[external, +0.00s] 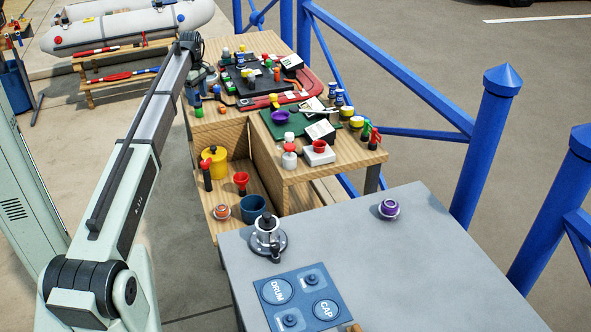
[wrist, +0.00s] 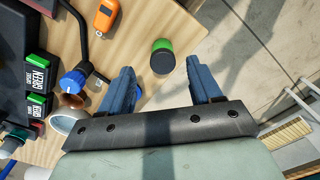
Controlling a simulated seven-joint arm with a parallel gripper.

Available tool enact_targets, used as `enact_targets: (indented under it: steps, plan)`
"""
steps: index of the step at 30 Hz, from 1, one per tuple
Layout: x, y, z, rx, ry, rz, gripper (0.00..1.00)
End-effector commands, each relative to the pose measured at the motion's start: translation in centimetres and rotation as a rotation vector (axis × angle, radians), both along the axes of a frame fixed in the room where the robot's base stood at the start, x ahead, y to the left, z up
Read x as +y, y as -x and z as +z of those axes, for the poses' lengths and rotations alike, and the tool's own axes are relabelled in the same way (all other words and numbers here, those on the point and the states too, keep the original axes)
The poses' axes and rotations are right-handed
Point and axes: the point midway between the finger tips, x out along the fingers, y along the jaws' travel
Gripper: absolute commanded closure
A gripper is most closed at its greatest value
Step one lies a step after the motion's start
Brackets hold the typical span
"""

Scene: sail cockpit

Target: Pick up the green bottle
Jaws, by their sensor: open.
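A small bottle with a bright green top and dark sides (wrist: 162,57) stands on the wooden table near its edge. In the external view a small green item (external: 198,112) by the left table edge looks like the same bottle. My gripper (wrist: 159,80) is open and empty, with its two blue-grey fingers apart. No contact with the bottle shows. In the external view the end of my arm is over the left table edge, and its fingers are hard to make out.
In the wrist view a blue-capped item (wrist: 73,82) and a white-rimmed cup (wrist: 66,122) sit left of my fingers. An orange device (wrist: 106,15) lies farther up. Boxes labelled GREEN (wrist: 38,75) are at far left. Floor shows to the right, past the table edge.

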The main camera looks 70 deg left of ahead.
Motion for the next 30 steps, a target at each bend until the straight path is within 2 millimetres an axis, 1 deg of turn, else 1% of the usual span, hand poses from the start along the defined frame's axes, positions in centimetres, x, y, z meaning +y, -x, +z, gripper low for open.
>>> enact_targets:
  steps: [5,15,18,23,25,30]
  plan:
    - [0.0,0.1,-0.8,0.000,0.000,0.000,0.36]
    - [-0.2,0.4,-4.9,0.001,0.001,0.000,0.36]
    - [-0.2,0.3,-5.4,0.000,0.000,0.000,0.36]
    - [-0.2,0.3,-5.4,-0.001,-0.001,0.000,0.36]
    - [-0.2,0.3,-5.4,-0.001,-0.001,0.000,0.40]
    - [-0.1,0.3,-5.4,-0.001,-0.001,0.000,0.56]
